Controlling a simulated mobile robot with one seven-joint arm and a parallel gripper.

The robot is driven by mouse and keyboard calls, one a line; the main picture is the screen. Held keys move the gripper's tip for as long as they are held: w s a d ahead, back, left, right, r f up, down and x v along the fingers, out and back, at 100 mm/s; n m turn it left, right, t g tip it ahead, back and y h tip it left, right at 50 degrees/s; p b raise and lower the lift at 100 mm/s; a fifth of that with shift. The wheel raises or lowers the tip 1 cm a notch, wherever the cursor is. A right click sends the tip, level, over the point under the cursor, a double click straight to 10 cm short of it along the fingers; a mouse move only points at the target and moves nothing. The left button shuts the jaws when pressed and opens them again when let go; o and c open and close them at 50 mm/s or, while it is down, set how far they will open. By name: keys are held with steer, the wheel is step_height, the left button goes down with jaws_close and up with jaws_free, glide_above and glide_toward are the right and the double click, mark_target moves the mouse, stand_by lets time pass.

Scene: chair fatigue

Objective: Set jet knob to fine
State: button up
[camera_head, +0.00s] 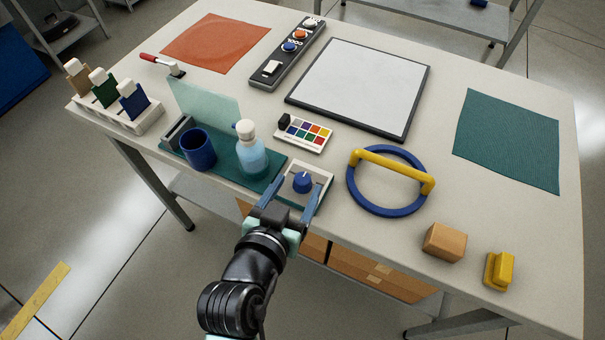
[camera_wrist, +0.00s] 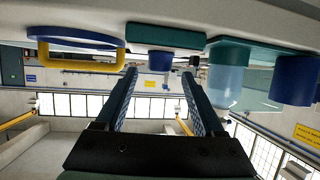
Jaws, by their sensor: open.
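The jet knob (camera_head: 302,183) is a round blue dial on a small white plate (camera_head: 318,172) near the front edge of the table. In the wrist view, which appears upside down, the blue knob (camera_wrist: 160,60) hangs from its plate (camera_wrist: 165,37) beyond the fingers. My gripper (camera_head: 288,197) is open, with its two blue fingers pointing at the knob from the front. In the wrist view my gripper (camera_wrist: 158,90) has nothing between its fingers. The fingers look apart from the knob. The setting marks are too small to read.
A spray bottle (camera_head: 250,150) and blue cup (camera_head: 198,148) stand on a teal tray (camera_head: 228,178) left of the knob. A blue ring with a yellow handle (camera_head: 390,170) lies to its right. A color palette (camera_head: 303,133) lies behind.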

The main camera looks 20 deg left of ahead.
mark_target(302, 179)
steer(key=shift+x, duration=2)
jaws_close()
